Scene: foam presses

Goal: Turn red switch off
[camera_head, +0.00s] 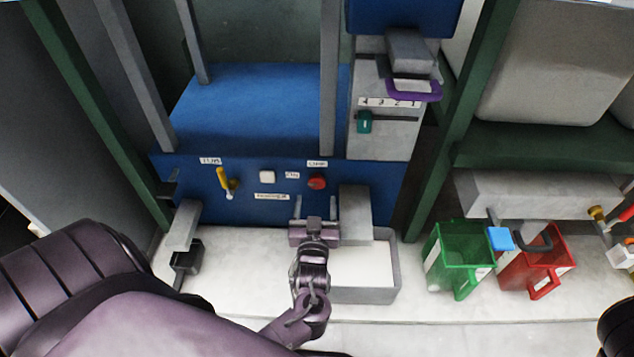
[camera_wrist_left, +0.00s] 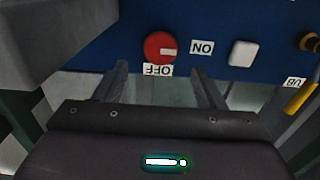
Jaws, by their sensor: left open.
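The red switch (camera_head: 317,182) is a round knob on the blue front panel of the machine. In the left wrist view, which shows the panel upside down, the red switch (camera_wrist_left: 153,48) has a white mark pointing at the ON label (camera_wrist_left: 202,47). The OFF label (camera_wrist_left: 158,70) sits below the knob there. My left gripper (camera_head: 315,203) is just below and in front of the switch, fingers pointing at the panel. Its two fingers (camera_wrist_left: 160,82) are apart with nothing between them, and the knob lies just beyond their gap. My right gripper does not show.
A white button (camera_head: 267,177) and a yellow lever (camera_head: 223,180) are left of the switch. A grey block (camera_head: 355,213) and an open grey tray (camera_head: 367,295) are close on the right. Green (camera_head: 452,262) and red (camera_head: 553,262) bins stand further right.

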